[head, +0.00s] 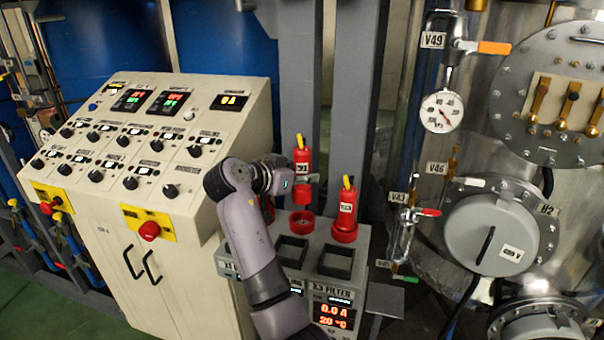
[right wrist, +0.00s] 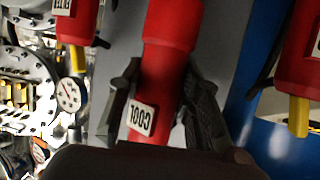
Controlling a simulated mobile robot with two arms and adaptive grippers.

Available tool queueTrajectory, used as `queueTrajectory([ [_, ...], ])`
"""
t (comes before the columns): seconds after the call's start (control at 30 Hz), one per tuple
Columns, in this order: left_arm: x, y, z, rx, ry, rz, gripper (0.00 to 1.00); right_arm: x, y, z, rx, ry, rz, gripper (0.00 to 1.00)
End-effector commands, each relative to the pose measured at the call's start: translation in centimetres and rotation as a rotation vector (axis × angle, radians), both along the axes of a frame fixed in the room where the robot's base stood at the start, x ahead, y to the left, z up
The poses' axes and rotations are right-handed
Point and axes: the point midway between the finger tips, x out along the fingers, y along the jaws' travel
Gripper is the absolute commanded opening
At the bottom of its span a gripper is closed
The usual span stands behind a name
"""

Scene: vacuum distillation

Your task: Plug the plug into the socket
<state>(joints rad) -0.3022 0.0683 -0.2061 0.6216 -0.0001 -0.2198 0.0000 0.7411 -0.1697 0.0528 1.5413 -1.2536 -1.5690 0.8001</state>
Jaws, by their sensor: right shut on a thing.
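My right gripper (head: 305,179) is shut on a red plug (head: 302,160) with a yellow top. The plug looks upright. Its lower red end shows below the fingers, and a small gap seems to separate it from a round red socket (head: 302,222) on the grey box. In the right wrist view the held plug (right wrist: 168,75) is between the two fingers (right wrist: 160,105), with a label reading COOL. The socket cannot be made out in the wrist view. My left gripper is not in view.
Another red plug (head: 345,215) stands on the grey filter box (head: 372,262), just right of the socket. The wrist view shows red plugs on both sides, left (right wrist: 76,28) and right (right wrist: 300,70). A control cabinet (head: 205,225) stands left, and steel vessels (head: 490,235) stand right.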

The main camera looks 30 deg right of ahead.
Motion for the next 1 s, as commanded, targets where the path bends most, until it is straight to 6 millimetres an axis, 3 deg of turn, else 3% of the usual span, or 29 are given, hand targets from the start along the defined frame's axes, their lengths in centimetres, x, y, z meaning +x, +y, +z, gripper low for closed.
queueTrajectory([
  [0.4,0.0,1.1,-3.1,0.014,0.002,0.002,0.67,0.0,0.0,-4.0,-0.001,-0.001,0.0,0.0],
  [1.0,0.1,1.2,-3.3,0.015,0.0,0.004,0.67,0.0,0.0,-4.3,-0.001,-0.001,0.0,0.0],
])
